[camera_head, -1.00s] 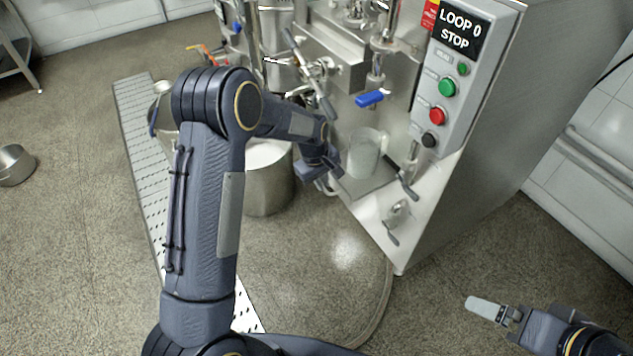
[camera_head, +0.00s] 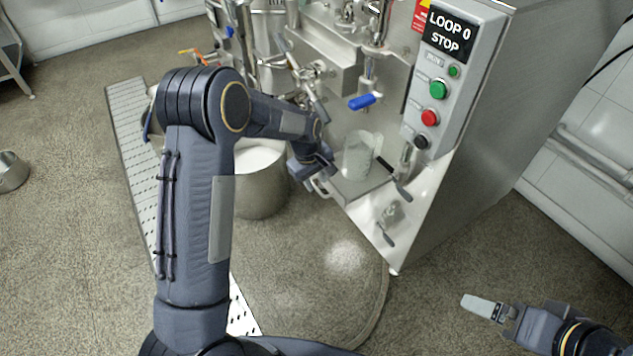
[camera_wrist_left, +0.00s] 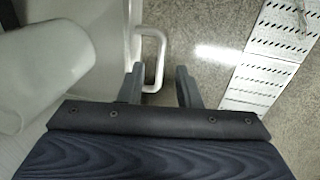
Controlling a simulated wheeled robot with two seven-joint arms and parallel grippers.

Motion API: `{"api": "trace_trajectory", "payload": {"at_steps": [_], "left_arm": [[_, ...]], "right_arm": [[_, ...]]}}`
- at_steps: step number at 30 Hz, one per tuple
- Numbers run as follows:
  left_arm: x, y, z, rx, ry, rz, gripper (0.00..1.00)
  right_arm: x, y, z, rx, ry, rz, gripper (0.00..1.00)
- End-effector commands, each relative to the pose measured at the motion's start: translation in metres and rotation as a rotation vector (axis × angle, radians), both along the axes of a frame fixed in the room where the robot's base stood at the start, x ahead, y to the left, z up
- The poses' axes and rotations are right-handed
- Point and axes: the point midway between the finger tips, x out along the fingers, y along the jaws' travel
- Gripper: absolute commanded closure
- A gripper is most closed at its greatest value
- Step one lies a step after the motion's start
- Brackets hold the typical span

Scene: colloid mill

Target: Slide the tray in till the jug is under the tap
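The clear jug (camera_head: 357,158) stands upright on the flat grey tray (camera_head: 368,183) at the machine's front; its pale side also shows in the left wrist view (camera_wrist_left: 45,75). The tap with a blue lever (camera_head: 361,102) is above and behind the jug. The tray's white loop handle (camera_head: 318,187) sticks out in front. My left gripper (camera_head: 316,166) is at this handle. In the left wrist view, its two fingers (camera_wrist_left: 160,86) are apart, with the handle (camera_wrist_left: 160,45) reaching between them, closer to the left finger. My right gripper (camera_head: 484,307) hangs over the floor at lower right, away from the machine.
A large steel pot (camera_head: 262,190) with white contents stands left of the tray. A control panel (camera_head: 437,90) with coloured buttons is right of the tap. Black-handled levers (camera_head: 395,180) stick out near the jug. A perforated floor grate (camera_head: 128,140) lies at left.

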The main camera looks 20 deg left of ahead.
Motion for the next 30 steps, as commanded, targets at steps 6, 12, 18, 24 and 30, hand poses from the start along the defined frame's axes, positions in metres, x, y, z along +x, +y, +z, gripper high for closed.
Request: {"api": "trace_trajectory", "payload": {"at_steps": [6, 12, 18, 24, 30], "left_arm": [[-0.005, 0.004, 0.041, -0.001, -0.002, 0.0, 0.69], [-0.008, 0.006, 0.056, 0.0, 0.0, 0.0, 0.69], [-0.009, 0.006, 0.057, 0.001, 0.001, 0.0, 0.69], [-0.009, 0.006, 0.057, 0.001, 0.001, 0.0, 0.69], [-0.012, 0.009, 0.064, -0.007, -0.007, -0.005, 0.69]], "right_arm": [[0.0, 0.0, 0.013, 0.0, 0.0, 0.0, 0.03], [0.0, 0.0, 0.017, 0.0, 0.0, 0.0, 0.03], [0.0, 0.0, 0.016, 0.0, 0.0, 0.0, 0.03], [0.0, 0.0, 0.016, 0.0, 0.0, 0.0, 0.03], [0.0, 0.0, 0.016, 0.0, 0.0, 0.0, 0.03]]}}
